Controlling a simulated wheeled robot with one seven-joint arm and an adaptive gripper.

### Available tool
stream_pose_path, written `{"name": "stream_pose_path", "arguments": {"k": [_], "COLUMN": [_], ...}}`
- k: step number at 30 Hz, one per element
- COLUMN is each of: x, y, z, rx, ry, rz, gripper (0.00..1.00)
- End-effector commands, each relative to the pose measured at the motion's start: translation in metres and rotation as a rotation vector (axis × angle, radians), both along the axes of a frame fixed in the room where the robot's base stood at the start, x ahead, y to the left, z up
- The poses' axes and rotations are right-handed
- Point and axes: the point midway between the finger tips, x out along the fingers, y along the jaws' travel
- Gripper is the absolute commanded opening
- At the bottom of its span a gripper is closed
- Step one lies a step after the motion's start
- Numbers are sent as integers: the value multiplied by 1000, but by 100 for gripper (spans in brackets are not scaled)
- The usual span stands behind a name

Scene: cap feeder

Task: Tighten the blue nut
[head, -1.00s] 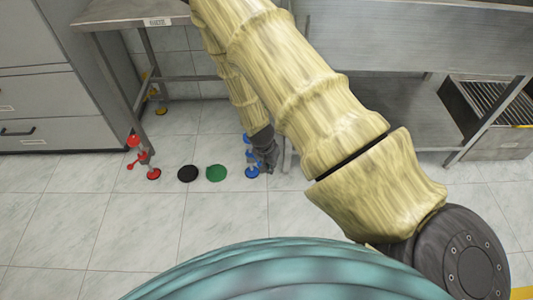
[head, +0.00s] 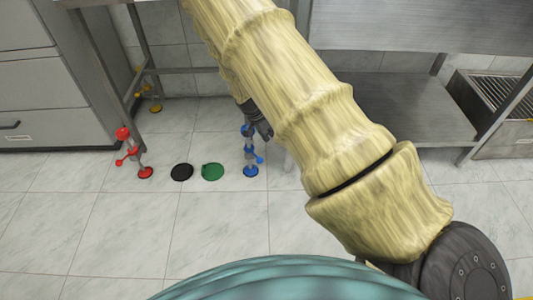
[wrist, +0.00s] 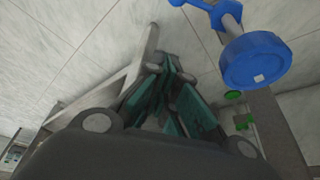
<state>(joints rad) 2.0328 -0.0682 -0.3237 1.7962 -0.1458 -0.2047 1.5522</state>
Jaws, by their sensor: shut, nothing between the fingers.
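The blue nut (head: 251,154), with rounded lobes, sits on an upright stand between a blue top piece (head: 246,130) and a blue round base (head: 250,171) on the floor. My gripper (head: 264,132) is close by the upper right of this stand, at about the height of the top piece and above the nut. In the wrist view my gripper (wrist: 172,70) has its fingers together with nothing between them. A large blue round piece (wrist: 255,60) is to the right of the fingers there, apart from them. I cannot tell whether the gripper touches the stand in the head view.
A red stand (head: 123,134), a black disc (head: 182,172) and a green disc (head: 213,171) are to the left. A yellow piece (head: 155,108) is farther back near the table leg. Metal tables (head: 405,110) stand behind. The tiled floor in front is clear.

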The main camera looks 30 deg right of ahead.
Motion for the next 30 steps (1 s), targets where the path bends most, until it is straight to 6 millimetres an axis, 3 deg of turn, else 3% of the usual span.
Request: {"name": "stream_pose_path", "arguments": {"k": [8,26,30], "x": [-1,2,1], "y": [-3,-36,-14], "z": [-11,-102,-102], "rx": [1,1,0], "ry": [2,1,0], "rz": [2,1,4], "gripper": [0,0,0]}}
